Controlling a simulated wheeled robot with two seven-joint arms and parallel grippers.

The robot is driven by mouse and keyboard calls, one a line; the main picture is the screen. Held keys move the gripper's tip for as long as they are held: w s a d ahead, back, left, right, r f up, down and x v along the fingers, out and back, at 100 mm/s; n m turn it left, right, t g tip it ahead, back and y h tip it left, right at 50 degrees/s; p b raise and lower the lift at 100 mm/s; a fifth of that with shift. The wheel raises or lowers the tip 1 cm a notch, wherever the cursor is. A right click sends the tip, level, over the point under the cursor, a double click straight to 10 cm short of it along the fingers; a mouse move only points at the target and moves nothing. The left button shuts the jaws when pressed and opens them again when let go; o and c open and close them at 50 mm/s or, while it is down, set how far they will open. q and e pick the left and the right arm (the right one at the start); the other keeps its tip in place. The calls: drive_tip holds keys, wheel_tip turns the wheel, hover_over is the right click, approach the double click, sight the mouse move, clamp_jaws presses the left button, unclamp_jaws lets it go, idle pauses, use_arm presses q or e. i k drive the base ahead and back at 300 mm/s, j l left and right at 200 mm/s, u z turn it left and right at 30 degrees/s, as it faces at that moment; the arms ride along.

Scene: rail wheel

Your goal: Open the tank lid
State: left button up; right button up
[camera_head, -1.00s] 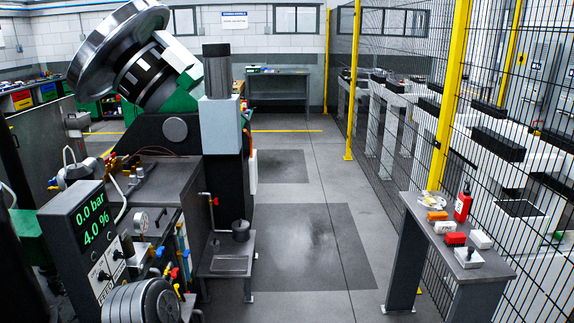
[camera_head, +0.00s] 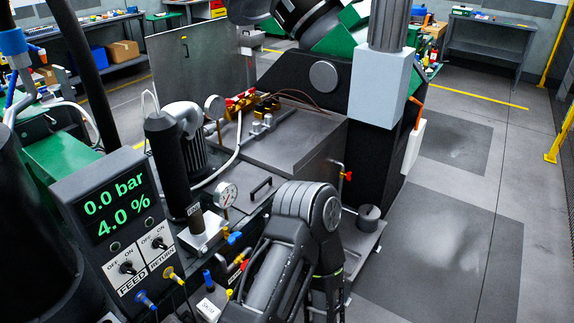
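A grey metal tank (camera_head: 288,138) stands in the middle, with a flat top carrying brass fittings and a gauge. A small black bar handle (camera_head: 261,187) sits on a flat grey surface at its front, which looks like a lid lying closed; its edges are hard to make out. A dark jointed link of one of my arms (camera_head: 305,205) rises from the bottom edge in front of the tank and hides part of its front. No gripper fingers can be made out in the view.
A black cylinder (camera_head: 178,160) and pressure gauge (camera_head: 226,195) stand beside the handle. A column (camera_head: 380,95) rises behind right. Floor at right (camera_head: 440,230) is clear.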

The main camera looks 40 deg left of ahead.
sight(255, 185)
drive_tip(key=i+u, duration=0.5)
drive_tip(key=i+l+u, duration=0.35)
drive_tip(key=i+u, duration=0.15)
